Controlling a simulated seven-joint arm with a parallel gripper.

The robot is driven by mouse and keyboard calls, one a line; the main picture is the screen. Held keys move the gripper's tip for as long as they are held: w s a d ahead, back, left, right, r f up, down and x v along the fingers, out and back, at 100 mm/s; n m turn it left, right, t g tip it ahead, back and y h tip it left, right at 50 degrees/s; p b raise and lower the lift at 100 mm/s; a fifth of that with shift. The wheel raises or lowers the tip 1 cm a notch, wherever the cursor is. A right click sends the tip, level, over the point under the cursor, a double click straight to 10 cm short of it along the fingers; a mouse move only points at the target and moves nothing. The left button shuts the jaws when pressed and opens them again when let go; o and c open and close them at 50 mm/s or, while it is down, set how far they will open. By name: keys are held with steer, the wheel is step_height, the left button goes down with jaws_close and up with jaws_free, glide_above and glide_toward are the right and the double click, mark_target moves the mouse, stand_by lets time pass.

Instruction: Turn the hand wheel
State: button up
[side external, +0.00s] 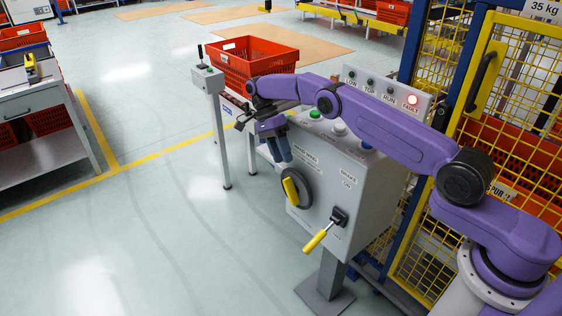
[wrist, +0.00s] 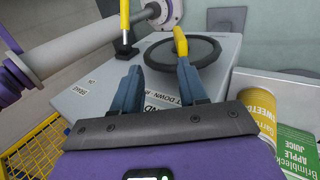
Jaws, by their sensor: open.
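The hand wheel (side external: 304,186) is a dark disc with a yellow handle (side external: 291,190) on the front of a grey control box (side external: 357,204).
A yellow-gripped lever (side external: 320,236) sticks out lower right of the wheel. A lamp panel (side external: 388,92) with FAULT lit red stands behind the box. A yellow mesh fence (side external: 510,150) is on the right. A red tote (side external: 253,58) lies behind.

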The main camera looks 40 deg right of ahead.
steer(key=shift+r, duration=0.3)
steer(key=shift+a, duration=0.1)
jaws_close()
steer(key=t, duration=1.3)
glide_toward(285, 182)
steer(key=x, duration=0.5)
steer(key=shift+s+f, duration=0.2)
steer(key=shift+s, duration=0.2)
steer(key=shift+w+f, duration=0.45)
steer(key=shift+w, duration=0.3)
